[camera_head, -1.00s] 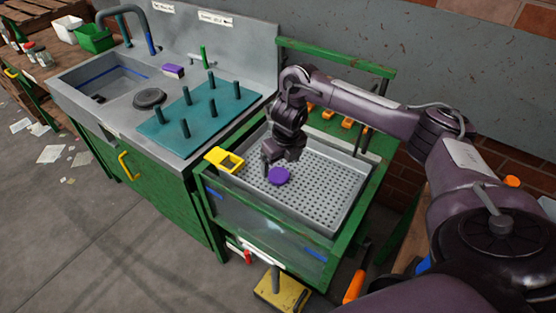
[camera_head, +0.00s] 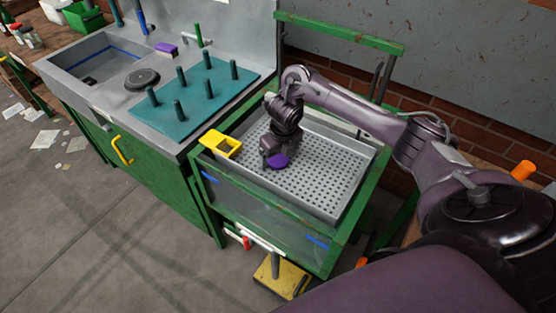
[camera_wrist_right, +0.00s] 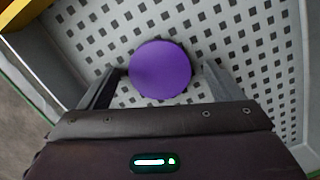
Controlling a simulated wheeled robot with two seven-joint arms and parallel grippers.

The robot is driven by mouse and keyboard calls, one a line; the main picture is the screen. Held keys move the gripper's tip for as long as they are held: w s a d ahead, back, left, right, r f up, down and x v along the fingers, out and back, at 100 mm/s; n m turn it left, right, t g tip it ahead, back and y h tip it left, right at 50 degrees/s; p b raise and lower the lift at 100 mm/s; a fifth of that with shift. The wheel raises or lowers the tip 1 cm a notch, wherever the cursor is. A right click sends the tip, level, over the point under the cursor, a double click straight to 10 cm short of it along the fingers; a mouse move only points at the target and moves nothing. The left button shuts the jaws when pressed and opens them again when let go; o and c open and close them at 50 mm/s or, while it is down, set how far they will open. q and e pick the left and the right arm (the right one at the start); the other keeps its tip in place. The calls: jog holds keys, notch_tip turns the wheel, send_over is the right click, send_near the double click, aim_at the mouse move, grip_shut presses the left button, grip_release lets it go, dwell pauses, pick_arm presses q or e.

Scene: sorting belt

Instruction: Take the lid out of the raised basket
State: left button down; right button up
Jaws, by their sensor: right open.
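The purple round lid (camera_head: 279,161) lies on the perforated floor of the raised grey basket (camera_head: 325,205), near its left side. In the right wrist view the lid (camera_wrist_right: 160,69) sits flat between my two spread fingers, with a gap on at least the right side. My right gripper (camera_head: 268,162) is open and low over the lid, hiding part of it in the head view; its fingers also show in the right wrist view (camera_wrist_right: 160,85). My left gripper is not in view.
A yellow holder (camera_head: 221,145) hangs on the basket's left rim. The sink counter with a teal peg board (camera_head: 190,105) stands to the left. The rest of the basket floor is clear.

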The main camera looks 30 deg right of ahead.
jog(key=c, duration=1)
jog(key=shift+r, duration=0.1)
jog(key=shift+c, duration=0.3)
jog(key=shift+r, duration=0.1)
